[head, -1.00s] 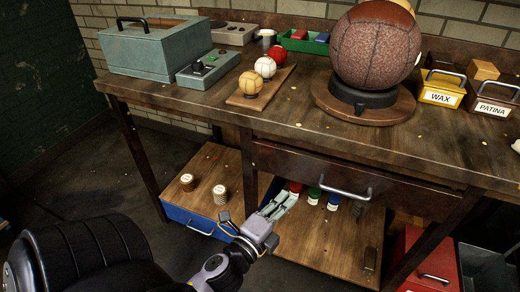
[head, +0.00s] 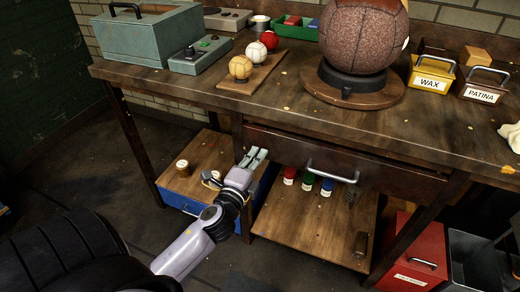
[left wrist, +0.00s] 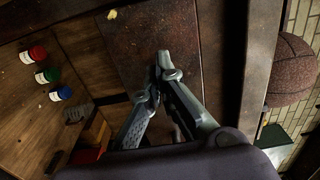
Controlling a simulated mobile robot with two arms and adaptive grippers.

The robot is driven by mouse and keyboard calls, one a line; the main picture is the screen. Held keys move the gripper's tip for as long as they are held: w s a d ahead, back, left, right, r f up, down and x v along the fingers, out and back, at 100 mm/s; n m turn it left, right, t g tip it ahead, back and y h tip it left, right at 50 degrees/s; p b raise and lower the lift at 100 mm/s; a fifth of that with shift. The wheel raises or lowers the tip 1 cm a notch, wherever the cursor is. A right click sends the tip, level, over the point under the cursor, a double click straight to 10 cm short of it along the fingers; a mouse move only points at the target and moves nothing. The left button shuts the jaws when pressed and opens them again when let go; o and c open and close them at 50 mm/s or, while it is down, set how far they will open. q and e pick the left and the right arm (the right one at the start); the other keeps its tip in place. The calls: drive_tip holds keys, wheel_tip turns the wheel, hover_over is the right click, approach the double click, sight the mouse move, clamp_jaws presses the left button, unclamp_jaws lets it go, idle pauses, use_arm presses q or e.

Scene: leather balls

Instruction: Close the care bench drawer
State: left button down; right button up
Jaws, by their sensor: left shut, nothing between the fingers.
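The care bench drawer (head: 285,147) is a dark brown wooden front under the bench top, with a metal bar handle (head: 332,178). How far it stands out is hard to tell from this angle. My left gripper (head: 256,156) is shut and empty, with its fingertips at the left end of the drawer front, well left of the handle. In the left wrist view the shut fingertips (left wrist: 162,62) overlap a brown panel (left wrist: 150,30) that looks like the drawer front. Whether they touch it is unclear. My right gripper is not in view.
The bench top (head: 200,91) carries a large leather ball (head: 355,35), small balls, and boxes. Below, a lower shelf (head: 310,230) holds red, green and blue jars. A blue-fronted box (head: 180,203) is behind my left arm. A red box (head: 415,250) stands at right.

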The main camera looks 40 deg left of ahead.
sight(263, 143)
use_arm(q)
drive_tip(key=shift+x, duration=1.15)
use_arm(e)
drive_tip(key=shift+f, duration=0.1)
use_arm(q)
drive_tip(key=shift+w, duration=0.2)
drive_tip(key=shift+p+x, duration=0.35)
drive_tip(key=shift+x, duration=0.8)
drive_tip(key=shift+s+a+r, duration=0.1)
drive_tip(key=shift+a+r, duration=0.05)
drive_tip(key=shift+r, duration=0.05)
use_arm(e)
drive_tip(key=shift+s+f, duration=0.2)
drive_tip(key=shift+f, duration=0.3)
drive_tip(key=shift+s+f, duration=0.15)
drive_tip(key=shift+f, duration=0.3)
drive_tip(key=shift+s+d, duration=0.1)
